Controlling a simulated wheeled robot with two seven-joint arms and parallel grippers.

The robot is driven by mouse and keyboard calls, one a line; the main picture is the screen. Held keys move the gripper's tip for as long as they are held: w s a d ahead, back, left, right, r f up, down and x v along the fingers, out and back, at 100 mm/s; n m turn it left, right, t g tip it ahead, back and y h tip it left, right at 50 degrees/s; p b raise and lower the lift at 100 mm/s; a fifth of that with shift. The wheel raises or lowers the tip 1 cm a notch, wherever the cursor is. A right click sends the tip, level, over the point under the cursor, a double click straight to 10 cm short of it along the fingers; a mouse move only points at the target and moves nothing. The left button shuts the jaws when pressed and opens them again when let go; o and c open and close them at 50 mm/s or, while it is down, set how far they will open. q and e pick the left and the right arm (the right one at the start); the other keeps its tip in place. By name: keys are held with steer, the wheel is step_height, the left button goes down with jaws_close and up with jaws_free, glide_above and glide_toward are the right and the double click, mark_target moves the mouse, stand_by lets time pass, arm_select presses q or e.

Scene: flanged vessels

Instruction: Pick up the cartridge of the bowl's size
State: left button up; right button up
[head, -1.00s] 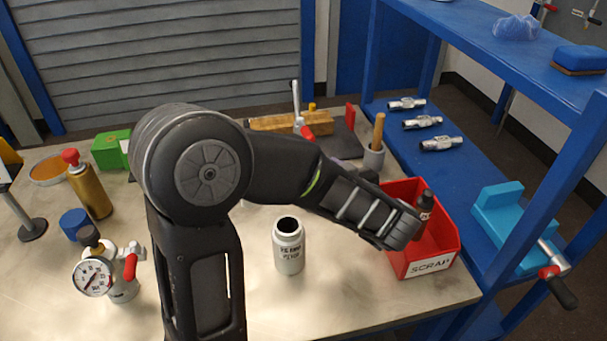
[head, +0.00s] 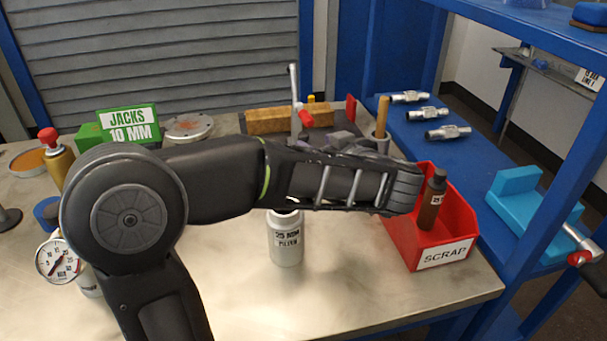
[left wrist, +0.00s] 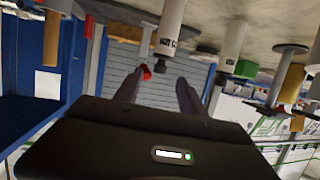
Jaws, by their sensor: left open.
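A white bottle-shaped cylinder (head: 286,243) marked "25 MM" stands upright on the bench, its top partly behind my forearm. A brown cylinder with a dark top (head: 433,200) stands in the red scrap bin. I cannot tell for sure which thing is the cartridge or the bowl. My left gripper (head: 347,143) is mostly hidden beyond the forearm, above the bench. In the left wrist view its two fingers (left wrist: 157,88) are apart with nothing between them. That view is upside down; a white cylinder with a dark end (left wrist: 171,35) shows beyond the fingers. My right gripper is not in view.
The red bin (head: 443,256) is labelled "SCRAP". A gauge (head: 58,260) stands at left, and a green box (head: 90,138) has a "JACKS 10 MM" sign (head: 128,124). Metal fittings (head: 447,132) and a cyan block (head: 530,212) lie on the blue shelf.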

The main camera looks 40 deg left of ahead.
mark_target(306, 137)
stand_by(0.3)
arm_select(q)
steer(key=b+x, duration=0.1)
steer(key=x, duration=0.4)
steer(key=shift+a+r, duration=0.1)
steer(key=shift+a, duration=0.05)
steer(key=shift+c, duration=0.2)
jaws_close()
stand_by(0.6)
stand_by(0.8)
